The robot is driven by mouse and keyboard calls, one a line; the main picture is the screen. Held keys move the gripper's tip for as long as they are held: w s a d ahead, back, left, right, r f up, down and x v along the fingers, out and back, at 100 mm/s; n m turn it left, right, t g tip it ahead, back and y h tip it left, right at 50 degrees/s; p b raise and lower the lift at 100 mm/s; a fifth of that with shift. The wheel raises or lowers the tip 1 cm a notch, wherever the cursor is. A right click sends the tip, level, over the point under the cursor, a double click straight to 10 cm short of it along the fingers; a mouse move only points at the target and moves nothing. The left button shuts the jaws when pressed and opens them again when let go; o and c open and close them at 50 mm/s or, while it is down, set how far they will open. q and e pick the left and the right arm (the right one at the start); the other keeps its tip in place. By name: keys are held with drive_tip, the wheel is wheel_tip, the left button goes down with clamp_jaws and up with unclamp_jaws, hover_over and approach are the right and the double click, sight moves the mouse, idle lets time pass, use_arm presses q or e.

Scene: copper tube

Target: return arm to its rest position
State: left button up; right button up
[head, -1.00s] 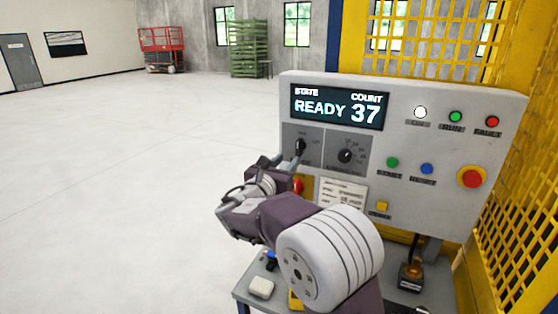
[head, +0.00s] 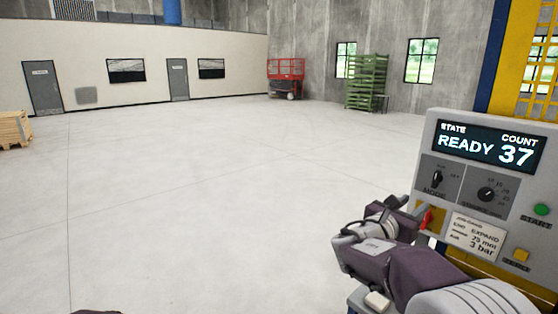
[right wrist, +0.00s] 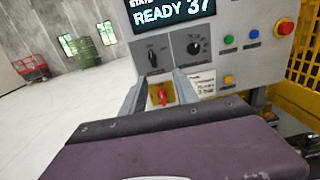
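My right arm reaches in from the lower right in the head view. Its gripper (head: 408,209) is in front of the lower left of the control panel (head: 440,125), near a red handle (head: 426,219). In the right wrist view, the two grey fingers of the right gripper (right wrist: 160,84) stand apart, with the red handle (right wrist: 162,95) on its yellow plate visible between them. Nothing is seen held. The panel display (head: 489,149) reads READY and 37. The mode knob (head: 437,179) is just above the gripper. My left gripper is not in view.
A small table edge with a pale block (head: 377,301) lies below my right arm. A yellow guard frame (head: 494,98) stands behind the panel. A red lift (head: 286,77) and green racks (head: 366,82) are far off.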

drive_tip(key=s+d+f+m+g+y, duration=0.1)
drive_tip(key=s+d+f+m+g, duration=0.1)
drive_tip(key=s+d+f+g, duration=0.45)
drive_tip(key=s+a+f+m+g+y, duration=0.1)
drive_tip(key=s+a+f+m+y, duration=0.3)
drive_tip(key=f, duration=0.4)
drive_tip(key=s+a+f+m+g+y, duration=0.1)
drive_tip(key=s+a+f+m, duration=0.15)
drive_tip(key=s+f, duration=0.5)
drive_tip(key=s+a+f+m+y, duration=0.3)
drive_tip(key=a+f+m+y, duration=0.1)
drive_tip(key=a+m, duration=0.3)
drive_tip(key=s+a+f+m+g+y, duration=0.1)
drive_tip(key=s+a+f+m+y, duration=0.3)
drive_tip(key=a+f+m, duration=0.3)
drive_tip(key=m, duration=0.3)
drive_tip(key=shift+y, duration=0.3)
drive_tip(key=shift+s+r+m+g, duration=0.1)
drive_tip(key=shift+m+g, duration=0.15)
